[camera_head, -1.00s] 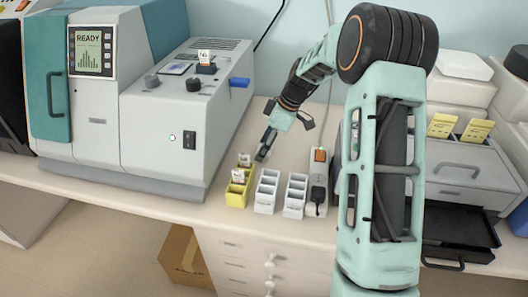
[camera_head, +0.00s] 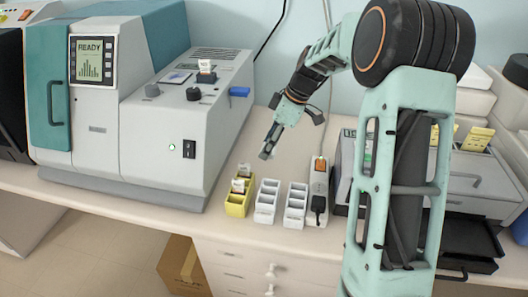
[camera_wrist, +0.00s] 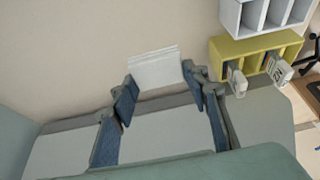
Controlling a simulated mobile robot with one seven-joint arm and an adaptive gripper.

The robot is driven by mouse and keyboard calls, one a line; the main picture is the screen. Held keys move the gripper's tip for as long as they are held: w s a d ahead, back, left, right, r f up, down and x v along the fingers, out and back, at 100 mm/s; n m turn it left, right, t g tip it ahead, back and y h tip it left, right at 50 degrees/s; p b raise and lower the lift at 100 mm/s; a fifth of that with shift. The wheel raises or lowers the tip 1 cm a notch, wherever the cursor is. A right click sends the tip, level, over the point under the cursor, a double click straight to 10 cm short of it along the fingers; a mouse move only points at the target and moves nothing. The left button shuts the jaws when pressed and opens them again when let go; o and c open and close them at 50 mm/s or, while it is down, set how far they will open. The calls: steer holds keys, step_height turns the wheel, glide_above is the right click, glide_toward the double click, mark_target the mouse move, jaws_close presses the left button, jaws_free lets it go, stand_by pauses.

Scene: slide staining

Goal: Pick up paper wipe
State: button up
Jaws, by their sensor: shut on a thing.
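The paper wipe (camera_wrist: 156,68) is a flat, white, faintly ridged piece in the wrist view. It sits between the fingertips of my gripper (camera_wrist: 160,90), which is shut on it. In the head view my gripper (camera_head: 269,147) hangs above the bench, just behind and above the yellow rack. I cannot make out the wipe in that view.
The yellow rack (camera_head: 236,210) holds white-labelled pieces; it also shows in the wrist view (camera_wrist: 228,48). Two white racks (camera_head: 266,203) (camera_head: 295,207) and a power strip (camera_head: 318,196) stand to its right. The large grey machine (camera_head: 165,130) is left.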

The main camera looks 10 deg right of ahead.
steer(key=s+d+r+b, duration=0.1)
steer(key=s+d+r, duration=0.3)
steer(key=s+r, duration=0.3)
steer(key=s, duration=0.3)
steer(key=shift+s+d, duration=0.2)
steer(key=shift+s, duration=0.2)
